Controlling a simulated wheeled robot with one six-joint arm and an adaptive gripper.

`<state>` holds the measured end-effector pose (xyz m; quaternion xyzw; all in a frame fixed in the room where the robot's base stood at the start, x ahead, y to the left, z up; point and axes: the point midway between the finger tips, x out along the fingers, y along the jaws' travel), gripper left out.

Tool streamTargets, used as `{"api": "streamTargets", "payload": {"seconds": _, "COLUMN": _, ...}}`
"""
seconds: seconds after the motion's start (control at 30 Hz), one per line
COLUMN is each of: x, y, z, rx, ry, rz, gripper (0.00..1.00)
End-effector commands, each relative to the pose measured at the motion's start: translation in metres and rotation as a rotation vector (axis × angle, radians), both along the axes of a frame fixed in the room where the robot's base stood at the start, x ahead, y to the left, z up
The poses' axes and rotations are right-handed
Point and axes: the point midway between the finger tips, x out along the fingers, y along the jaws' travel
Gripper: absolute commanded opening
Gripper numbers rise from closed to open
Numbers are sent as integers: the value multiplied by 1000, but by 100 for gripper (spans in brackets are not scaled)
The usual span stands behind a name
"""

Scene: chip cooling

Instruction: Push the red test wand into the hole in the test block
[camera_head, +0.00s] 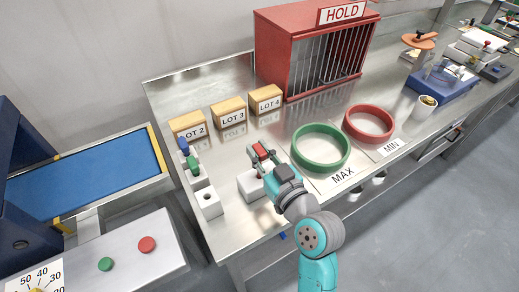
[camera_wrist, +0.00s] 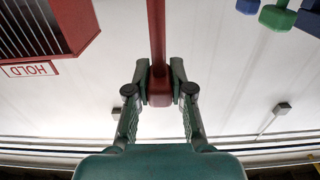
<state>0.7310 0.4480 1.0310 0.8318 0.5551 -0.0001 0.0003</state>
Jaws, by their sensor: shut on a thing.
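My gripper (camera_head: 257,154) is shut on the red test wand (camera_head: 262,150) above the steel bench. In the wrist view my gripper (camera_wrist: 159,90) has a finger on each side of the wand's red handle (camera_wrist: 158,92), and a red shaft runs from it to the top edge. The wand's far end is out of that view. A pale block (camera_head: 250,186), probably the test block, stands just below my gripper, partly covered by my arm. Its hole is not visible. The wand appears apart from it, though the exact gap is unclear.
A pale stepped rack (camera_head: 207,202) at left holds blue (camera_head: 184,147) and green (camera_head: 193,164) wands, with an empty hole in front. Three LOT boxes (camera_head: 229,112) and a red HOLD cage (camera_head: 290,60) stand behind. Green (camera_head: 320,165) and red (camera_head: 370,136) rings lie right.

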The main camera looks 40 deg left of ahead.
Motion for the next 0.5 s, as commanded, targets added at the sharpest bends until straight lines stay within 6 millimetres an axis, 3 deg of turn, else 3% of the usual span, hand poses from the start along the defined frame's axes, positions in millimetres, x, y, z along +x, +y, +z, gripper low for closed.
{"api": "streamTargets", "payload": {"seconds": 0.5, "x": 0, "y": 0, "z": -12, "rx": -1, "ry": 2, "rz": -1, "gripper": 3}}
